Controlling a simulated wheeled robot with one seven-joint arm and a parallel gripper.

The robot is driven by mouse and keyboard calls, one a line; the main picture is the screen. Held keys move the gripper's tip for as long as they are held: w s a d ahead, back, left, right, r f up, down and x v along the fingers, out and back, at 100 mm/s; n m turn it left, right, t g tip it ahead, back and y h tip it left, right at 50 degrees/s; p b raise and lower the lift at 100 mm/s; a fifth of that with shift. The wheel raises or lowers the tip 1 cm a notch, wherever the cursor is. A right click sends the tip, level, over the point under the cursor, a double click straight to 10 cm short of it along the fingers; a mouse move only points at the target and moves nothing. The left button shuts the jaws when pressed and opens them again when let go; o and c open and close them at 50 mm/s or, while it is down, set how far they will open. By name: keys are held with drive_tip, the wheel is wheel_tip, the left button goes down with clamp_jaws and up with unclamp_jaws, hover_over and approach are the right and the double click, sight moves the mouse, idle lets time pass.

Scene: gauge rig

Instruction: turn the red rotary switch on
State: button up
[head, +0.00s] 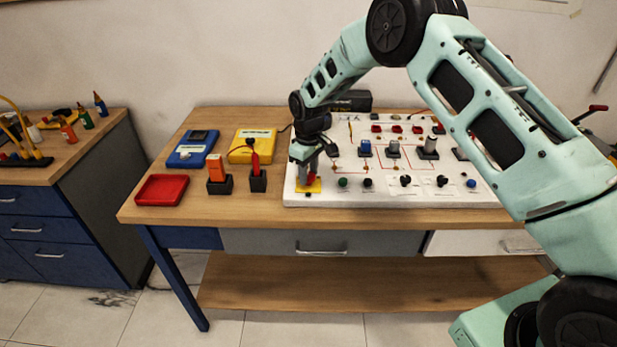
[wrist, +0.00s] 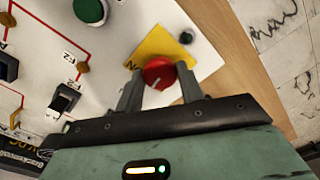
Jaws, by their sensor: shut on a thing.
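The red rotary switch (wrist: 158,73) sits on a yellow plate (wrist: 157,44) at the corner of the white panel. In the head view the yellow plate (head: 308,186) is at the panel's left front corner, with a little of the red switch (head: 312,177) showing under my gripper (head: 307,172). In the wrist view my gripper (wrist: 160,84) has one finger on each side of the red knob and is shut on it. The far side of the knob shows; its sides are partly hidden by the fingers.
The white panel (head: 295,196) carries several other knobs, including a green one (head: 343,182) right of the switch. An orange tool in a black stand (head: 219,186) and a red tray (head: 161,190) stand to the left. Bare wooden tabletop (head: 262,210) lies left of the panel.

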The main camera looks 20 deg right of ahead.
sight(309, 175)
drive_tip(key=m+b, duration=0.2)
drive_tip(key=m, duration=0.3)
drive_tip(key=shift+m, duration=0.3)
drive_tip(key=m+b, duration=0.1)
drive_tip(key=m, duration=0.4)
drive_tip(key=shift+r, duration=0.1)
drive_tip(key=shift+m, duration=0.4)
drive_tip(key=o, duration=1)
wheel_tip(309, 175, up, 17)
drive_tip(key=b, duration=0.3)
drive_tip(key=shift+r, duration=0.2)
